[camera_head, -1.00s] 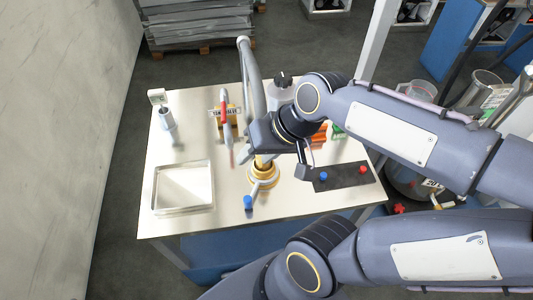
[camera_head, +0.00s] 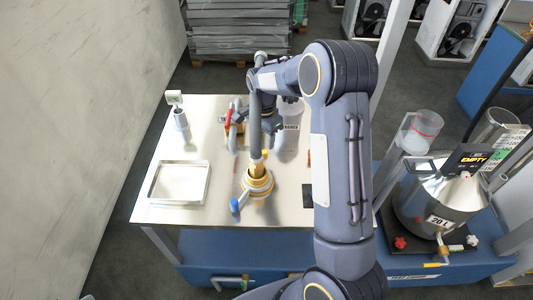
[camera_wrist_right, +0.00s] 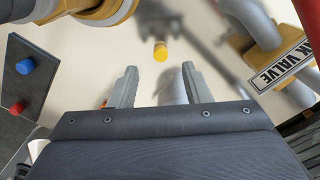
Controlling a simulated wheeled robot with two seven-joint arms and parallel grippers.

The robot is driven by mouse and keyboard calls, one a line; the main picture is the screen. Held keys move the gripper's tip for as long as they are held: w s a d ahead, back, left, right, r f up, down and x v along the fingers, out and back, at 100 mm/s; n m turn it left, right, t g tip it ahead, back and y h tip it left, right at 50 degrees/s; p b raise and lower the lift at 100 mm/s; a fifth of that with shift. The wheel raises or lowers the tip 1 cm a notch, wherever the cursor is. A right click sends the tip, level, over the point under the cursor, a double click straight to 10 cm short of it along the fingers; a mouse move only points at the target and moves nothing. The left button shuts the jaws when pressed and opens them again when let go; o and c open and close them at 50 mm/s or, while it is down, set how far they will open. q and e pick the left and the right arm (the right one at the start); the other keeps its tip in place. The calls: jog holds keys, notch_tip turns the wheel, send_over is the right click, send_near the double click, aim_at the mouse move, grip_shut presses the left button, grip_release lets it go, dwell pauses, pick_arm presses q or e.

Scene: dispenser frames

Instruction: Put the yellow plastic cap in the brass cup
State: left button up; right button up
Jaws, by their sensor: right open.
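A small yellow cap (camera_wrist_right: 160,52) lies on the table in the right wrist view, ahead of the gap between my fingers and not touching them. My right gripper (camera_wrist_right: 160,78) is open, with a grey cylindrical shape (camera_wrist_right: 172,88) showing between and beyond its fingers. In the head view my right gripper (camera_head: 271,125) is small and partly covered by its arm, over the rear half of the table. I cannot pick out the cap there. A brass round fitting (camera_head: 258,181) stands at the foot of the grey pipe; I cannot tell whether it is the brass cup. My left gripper is out of view.
The grey pipe (camera_head: 256,135) stands close left of my gripper. A red-handled valve (camera_head: 229,116) stands beyond it. A dark panel (camera_wrist_right: 30,95) with blue and red knobs is at the wrist view's left. A shallow tray (camera_head: 179,200) sits front left. A steel tank (camera_head: 440,205) stands right.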

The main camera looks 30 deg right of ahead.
aim_at(265, 151)
notch_tip(265, 151, down, 5)
jog(key=shift+r+p, duration=0.1)
jog(key=shift+p, duration=0.7)
jog(key=shift+d+f, duration=0.1)
jog(key=shift+f, duration=0.4)
grip_shut()
